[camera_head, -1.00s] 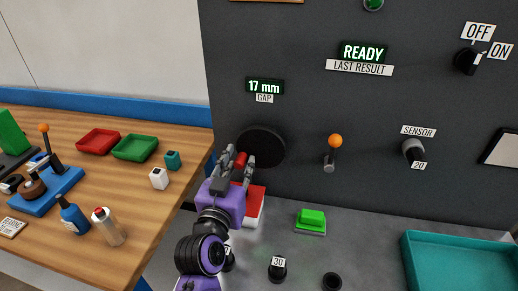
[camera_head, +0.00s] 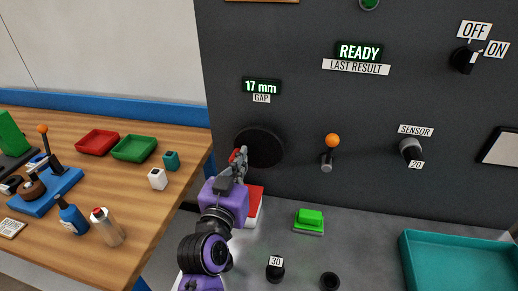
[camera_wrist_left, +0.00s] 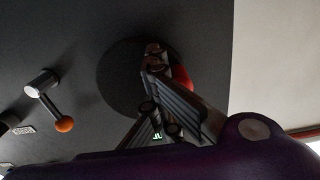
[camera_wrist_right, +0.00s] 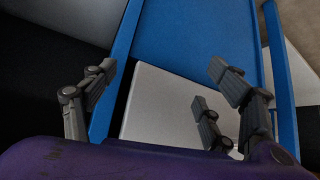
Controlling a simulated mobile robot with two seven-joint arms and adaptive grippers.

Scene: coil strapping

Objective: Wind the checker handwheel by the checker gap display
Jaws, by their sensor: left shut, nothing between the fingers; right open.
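The checker handwheel (camera_head: 264,149) is a dark round disc on the grey panel, partly hidden by my left gripper (camera_head: 243,153). Its red knob (camera_head: 234,156) shows just left of my left fingers. The left gripper is shut with nothing between its fingers, beside the knob; I cannot tell whether they touch. In the left wrist view the shut fingers (camera_wrist_left: 153,52) overlap the dark disc (camera_wrist_left: 112,82), with the red knob (camera_wrist_left: 182,78) partly behind them. The gap display (camera_head: 262,86) above the wheel reads 17 mm. My right gripper (camera_wrist_right: 162,67) is open and empty in the right wrist view.
Right of the wheel are an orange-tipped lever (camera_head: 332,142) and the sensor knob (camera_head: 410,149). The last-result display (camera_head: 359,52) reads READY. A green button (camera_head: 309,217), black knobs and a teal tray (camera_head: 458,262) lie below. A wooden table (camera_head: 110,187) stands at left.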

